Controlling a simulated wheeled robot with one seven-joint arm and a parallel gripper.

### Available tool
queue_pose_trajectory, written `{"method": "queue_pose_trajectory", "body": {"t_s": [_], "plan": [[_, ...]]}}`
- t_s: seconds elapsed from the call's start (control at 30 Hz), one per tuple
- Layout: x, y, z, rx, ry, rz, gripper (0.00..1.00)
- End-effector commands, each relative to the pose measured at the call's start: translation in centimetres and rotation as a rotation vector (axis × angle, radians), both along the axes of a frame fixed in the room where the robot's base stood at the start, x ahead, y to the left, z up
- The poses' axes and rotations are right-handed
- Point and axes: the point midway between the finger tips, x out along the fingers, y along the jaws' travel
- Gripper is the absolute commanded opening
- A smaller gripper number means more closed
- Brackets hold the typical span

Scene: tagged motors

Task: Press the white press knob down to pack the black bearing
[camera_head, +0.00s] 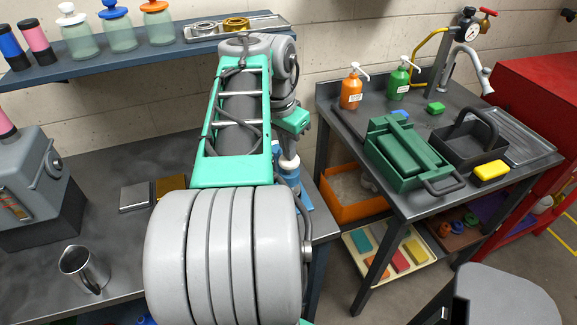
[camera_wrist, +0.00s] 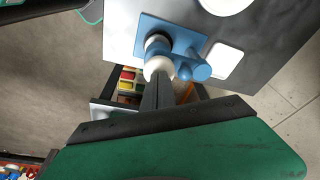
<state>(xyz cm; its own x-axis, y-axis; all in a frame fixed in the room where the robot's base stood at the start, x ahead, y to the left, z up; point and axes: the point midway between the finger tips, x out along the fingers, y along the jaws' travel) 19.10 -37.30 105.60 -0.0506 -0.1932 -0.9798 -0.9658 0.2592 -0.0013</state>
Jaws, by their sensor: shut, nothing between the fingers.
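The blue press (camera_wrist: 195,42) stands at the edge of the grey bench top in the wrist view. Its white press knob (camera_wrist: 158,67) is a round white ball, right at the tips of my gripper (camera_wrist: 158,80). My gripper's dark fingers are shut together with nothing between them. I cannot tell whether they touch the knob. In the head view the press (camera_head: 304,198) is partly hidden behind my arm, with the white knob (camera_head: 289,162) just below my green wrist part. I cannot make out the black bearing.
A silver ring and a gold ring (camera_head: 236,23) lie on a shelf tray. A metal jug (camera_head: 84,270) and two flat plates (camera_head: 137,195) are on the bench to the left. A side table (camera_head: 330,95) with a green toolbox (camera_head: 400,150) stands to the right, across a gap.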

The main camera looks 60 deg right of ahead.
Motion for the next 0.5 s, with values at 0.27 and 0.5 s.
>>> {"method": "queue_pose_trajectory", "body": {"t_s": [0.27,0.5], "plan": [[0.0,0.0,-1.0,0.004,0.002,-0.001,0.0],[0.0,0.0,-0.1,0.004,0.002,-0.001,0.0]]}}
